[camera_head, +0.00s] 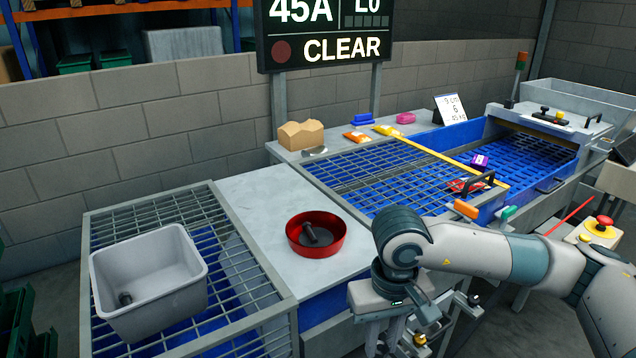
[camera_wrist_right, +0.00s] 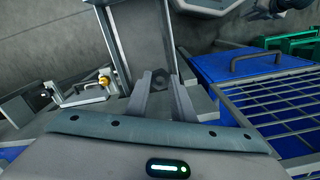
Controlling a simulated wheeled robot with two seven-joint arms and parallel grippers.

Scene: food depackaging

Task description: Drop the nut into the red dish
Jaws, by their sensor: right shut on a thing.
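The red dish (camera_head: 339,236) stands on the grey worktop in the head view. A dark, bolt-like piece (camera_head: 316,235) lies inside it. My right gripper (camera_head: 385,345) points down, to the right of the dish and nearer the bottom of the picture, beyond the worktop's front edge. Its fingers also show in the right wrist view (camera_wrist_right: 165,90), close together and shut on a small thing. I cannot make out that thing between the fingers, and no nut can be clearly identified. My left gripper is not in view.
A grey bin (camera_head: 186,299) with a small dark piece stands on the left grating (camera_head: 262,277). A blue grated bed (camera_head: 360,178) with a purple packet (camera_head: 479,161) lies behind my right arm. The worktop left of the dish is clear.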

